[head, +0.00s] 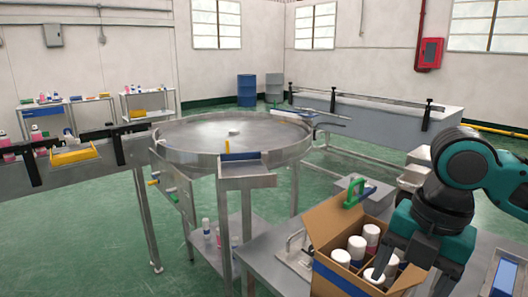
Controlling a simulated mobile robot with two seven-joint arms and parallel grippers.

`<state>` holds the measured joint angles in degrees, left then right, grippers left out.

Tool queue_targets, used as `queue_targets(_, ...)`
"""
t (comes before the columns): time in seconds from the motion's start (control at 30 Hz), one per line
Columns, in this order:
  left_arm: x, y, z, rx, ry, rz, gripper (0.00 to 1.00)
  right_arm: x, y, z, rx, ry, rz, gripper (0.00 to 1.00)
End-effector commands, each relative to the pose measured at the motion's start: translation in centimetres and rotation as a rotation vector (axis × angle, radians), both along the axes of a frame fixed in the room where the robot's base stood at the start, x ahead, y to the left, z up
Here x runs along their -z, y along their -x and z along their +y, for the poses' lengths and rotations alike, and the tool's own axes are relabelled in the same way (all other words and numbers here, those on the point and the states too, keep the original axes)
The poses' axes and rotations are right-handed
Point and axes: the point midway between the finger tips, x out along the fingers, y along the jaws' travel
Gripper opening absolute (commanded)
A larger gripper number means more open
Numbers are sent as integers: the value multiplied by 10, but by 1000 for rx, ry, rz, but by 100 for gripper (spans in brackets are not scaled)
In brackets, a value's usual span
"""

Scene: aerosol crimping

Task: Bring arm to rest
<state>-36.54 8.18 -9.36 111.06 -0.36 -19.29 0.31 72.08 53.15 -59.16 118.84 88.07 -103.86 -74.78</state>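My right arm enters from the right, and its teal and black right gripper (412,274) hangs over the right part of an open cardboard box (328,238). Its fingers appear spread, with nothing seen held between them. Several white-capped cans (357,246) stand upright in the box, some with pink or red bodies. One can (374,276) is close beside the near finger; I cannot tell whether they touch. The gripper hides the box's right side. My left gripper is not in view.
A round steel turntable (190,135) stands at centre left, fed by a conveyor (70,170). A long grey bench (375,115) is behind.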

Motion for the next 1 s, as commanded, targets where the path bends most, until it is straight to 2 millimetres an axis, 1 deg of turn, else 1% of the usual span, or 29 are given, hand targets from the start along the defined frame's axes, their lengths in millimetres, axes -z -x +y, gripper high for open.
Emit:
queue_targets(0.03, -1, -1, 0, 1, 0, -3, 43, 12, -5, 11, 31, -40, -7, 76)
queue_targets(0.23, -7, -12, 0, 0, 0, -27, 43, 52, -25, 58, 203, -230, -54, 76)
queue_targets(0.4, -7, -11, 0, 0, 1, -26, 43, 90, -40, 99, 424, -447, -75, 76)
queue_targets(0.5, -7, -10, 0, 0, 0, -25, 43, 111, -47, 117, 572, -574, -76, 76)
queue_targets(0.6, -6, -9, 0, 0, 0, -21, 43, 131, -51, 129, 731, -695, -71, 76)
queue_targets(0.7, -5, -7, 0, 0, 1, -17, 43, 152, -53, 134, 897, -805, -65, 76)
queue_targets(0.8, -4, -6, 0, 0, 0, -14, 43, 175, -51, 132, 1069, -902, -61, 76)
queue_targets(0.87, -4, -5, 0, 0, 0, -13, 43, 190, -48, 127, 1173, -952, -62, 76)
queue_targets(0.9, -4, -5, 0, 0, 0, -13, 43, 200, -44, 123, 1243, -982, -65, 76)
queue_targets(0.97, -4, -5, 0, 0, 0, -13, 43, 216, -37, 115, 1347, -1022, -71, 76)
queue_targets(1.0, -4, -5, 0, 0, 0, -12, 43, 227, -31, 108, 1415, -1045, -77, 76)
